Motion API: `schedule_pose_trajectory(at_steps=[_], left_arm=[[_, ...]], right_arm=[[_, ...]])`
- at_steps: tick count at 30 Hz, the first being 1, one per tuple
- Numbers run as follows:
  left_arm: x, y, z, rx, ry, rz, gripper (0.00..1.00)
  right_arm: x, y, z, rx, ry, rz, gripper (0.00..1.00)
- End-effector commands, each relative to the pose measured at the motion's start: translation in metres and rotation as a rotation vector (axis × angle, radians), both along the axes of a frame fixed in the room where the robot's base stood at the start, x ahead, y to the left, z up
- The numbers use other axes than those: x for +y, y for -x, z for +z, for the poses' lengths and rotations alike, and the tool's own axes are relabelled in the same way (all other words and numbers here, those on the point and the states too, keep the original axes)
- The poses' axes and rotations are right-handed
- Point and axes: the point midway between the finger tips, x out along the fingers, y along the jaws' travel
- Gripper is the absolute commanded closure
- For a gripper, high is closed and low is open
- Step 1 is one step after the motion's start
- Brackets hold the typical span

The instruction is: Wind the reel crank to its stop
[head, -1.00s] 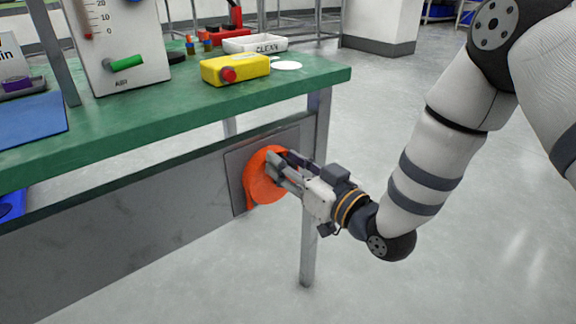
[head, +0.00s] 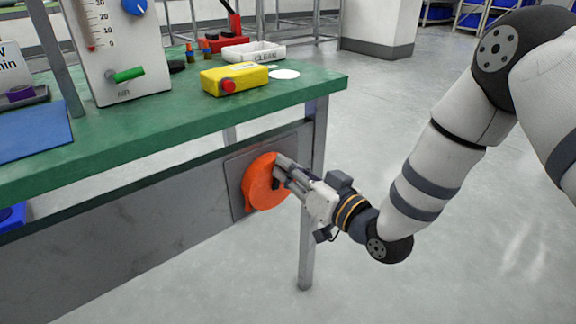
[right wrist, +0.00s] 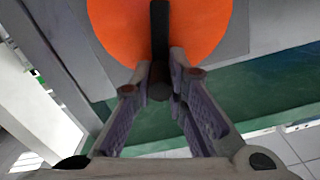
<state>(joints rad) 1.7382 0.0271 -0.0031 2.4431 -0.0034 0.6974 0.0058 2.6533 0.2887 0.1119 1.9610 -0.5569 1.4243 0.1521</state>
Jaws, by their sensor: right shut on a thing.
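The orange reel (head: 259,184) is mounted on a grey plate (head: 236,197) on the side of the bench, below the green top. In the right wrist view the orange disc (right wrist: 112,22) fills the upper middle, with a dark crank (right wrist: 159,38) running down across it to a dark handle end. My right gripper (head: 284,172) is at the reel's right side in the head view. In the right wrist view its fingers (right wrist: 160,82) are closed around the crank's handle end. The fingers hide part of the handle in the head view. My left gripper is not in view.
The green bench top (head: 170,120) overhangs the reel. A bench leg (head: 307,255) stands close by my right gripper. A yellow box with a red button (head: 236,79) and a white CLEAN tray (head: 254,51) sit on top. The floor to the right is clear.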

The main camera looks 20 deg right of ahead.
Motion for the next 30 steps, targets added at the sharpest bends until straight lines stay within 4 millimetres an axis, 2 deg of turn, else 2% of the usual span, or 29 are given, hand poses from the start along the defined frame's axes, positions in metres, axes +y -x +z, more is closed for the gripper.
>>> schedule_pose_trajectory(at_steps=[13,30], left_arm=[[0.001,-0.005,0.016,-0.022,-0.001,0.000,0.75],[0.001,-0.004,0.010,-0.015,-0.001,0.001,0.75]], right_arm=[[-0.020,-0.006,-0.011,0.144,-0.395,-0.005,1.00],[-0.033,-0.011,-0.037,0.326,-0.889,-0.004,1.00]])
